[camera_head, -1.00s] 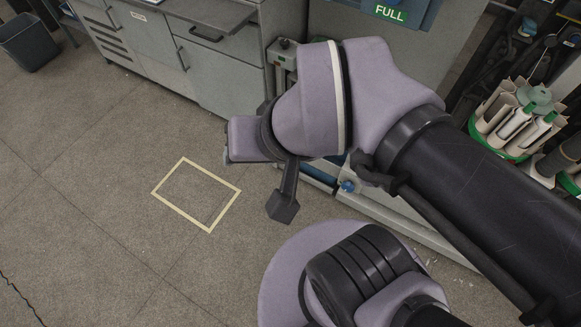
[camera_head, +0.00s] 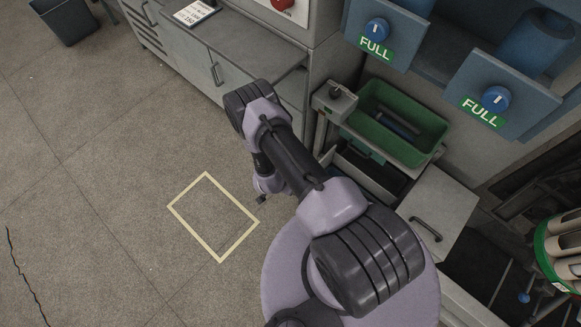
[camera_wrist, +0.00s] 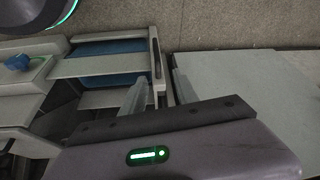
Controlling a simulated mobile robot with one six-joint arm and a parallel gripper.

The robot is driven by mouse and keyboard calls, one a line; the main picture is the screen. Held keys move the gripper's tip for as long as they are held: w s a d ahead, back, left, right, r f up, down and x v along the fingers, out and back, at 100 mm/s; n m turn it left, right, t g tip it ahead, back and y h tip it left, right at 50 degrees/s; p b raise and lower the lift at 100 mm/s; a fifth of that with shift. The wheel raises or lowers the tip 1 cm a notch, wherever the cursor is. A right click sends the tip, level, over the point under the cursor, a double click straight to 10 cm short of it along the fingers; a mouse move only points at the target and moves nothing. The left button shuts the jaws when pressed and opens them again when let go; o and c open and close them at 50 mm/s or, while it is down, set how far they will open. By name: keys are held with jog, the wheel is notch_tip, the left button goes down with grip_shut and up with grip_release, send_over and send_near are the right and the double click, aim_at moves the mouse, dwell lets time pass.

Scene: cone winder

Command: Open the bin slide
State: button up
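A green bin (camera_head: 385,108) sits in a grey frame at the right of the floor cabinets in the head view, with a dark open drawer-like tray (camera_head: 365,170) below it. A grey panel with a dark handle (camera_head: 427,229) lies to the right of the tray. I cannot tell surely which part is the bin slide. In the wrist view my gripper (camera_wrist: 158,90) has its two fingers apart, with an upright grey bar with a dark slot (camera_wrist: 156,62) beyond and between them. I cannot tell whether they touch it. My arm hides part of the frame in the head view.
Two blue knobs (camera_head: 376,29) (camera_head: 495,98) with green FULL labels sit above the bin. Grey cabinets (camera_head: 225,70) stand behind my arm. A yellow taped rectangle (camera_head: 213,217) marks clear floor. A green-rimmed carrier (camera_head: 562,250) with pale tubes stands at the right.

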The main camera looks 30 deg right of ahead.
jog(key=b+x, duration=0.3)
jog(key=x, duration=0.3)
jog(key=b+x, duration=0.3)
jog(key=x, duration=0.2)
jog(key=s+b+x, duration=0.1)
jog(key=b+x, duration=0.2)
jog(key=x, duration=0.3)
jog(key=shift+f, duration=0.4)
jog(key=shift+w+d, duration=0.1)
grip_shut()
